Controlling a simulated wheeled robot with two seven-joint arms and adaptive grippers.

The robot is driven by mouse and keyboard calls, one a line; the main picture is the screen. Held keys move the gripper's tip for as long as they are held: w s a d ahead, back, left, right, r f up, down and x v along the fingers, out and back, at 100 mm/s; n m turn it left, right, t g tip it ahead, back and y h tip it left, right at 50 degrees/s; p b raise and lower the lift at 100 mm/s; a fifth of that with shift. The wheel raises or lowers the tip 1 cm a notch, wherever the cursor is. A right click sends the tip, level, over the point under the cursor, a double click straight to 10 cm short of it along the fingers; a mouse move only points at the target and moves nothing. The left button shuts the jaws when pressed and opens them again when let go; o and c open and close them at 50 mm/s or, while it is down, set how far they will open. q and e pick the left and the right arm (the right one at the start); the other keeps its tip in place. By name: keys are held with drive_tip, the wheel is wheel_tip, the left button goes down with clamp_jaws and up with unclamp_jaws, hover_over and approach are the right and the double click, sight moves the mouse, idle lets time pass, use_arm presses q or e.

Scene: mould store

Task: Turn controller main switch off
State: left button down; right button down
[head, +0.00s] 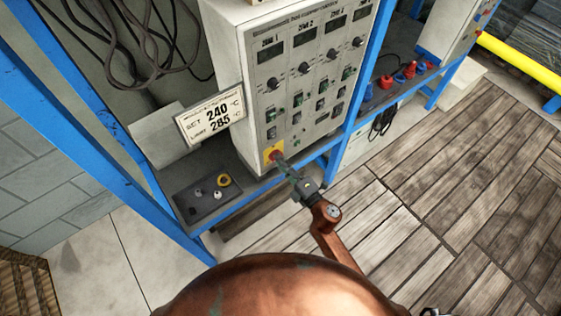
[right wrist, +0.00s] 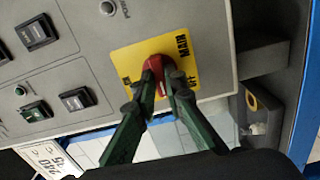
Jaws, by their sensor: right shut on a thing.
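The controller (head: 246,97) is a pale grey box with zone displays, knobs and switches on its front. Its main switch is a red knob (right wrist: 154,72) on a yellow plate (right wrist: 128,57) at the panel's lower corner; the plate also shows in the head view (head: 268,150). In the right wrist view the plate reads "MAIN" and "OFF", partly covered by the fingers. My right gripper (right wrist: 160,84) is shut on the red knob, one green finger on each side. It also shows in the head view (head: 283,163).
A sign (head: 209,117) reads set 240, limit 285. A dark tray (head: 207,200) with small parts lies on the shelf left of the controller. Blue rack posts (head: 366,62) stand close by. Red and blue connectors (head: 400,77) lie on the shelf to the right. The wooden floor (head: 430,200) is clear.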

drive_tip(key=shift+n, duration=0.3)
drive_tip(key=c, duration=2)
unclamp_jaws()
drive_tip(key=v, duration=1.2)
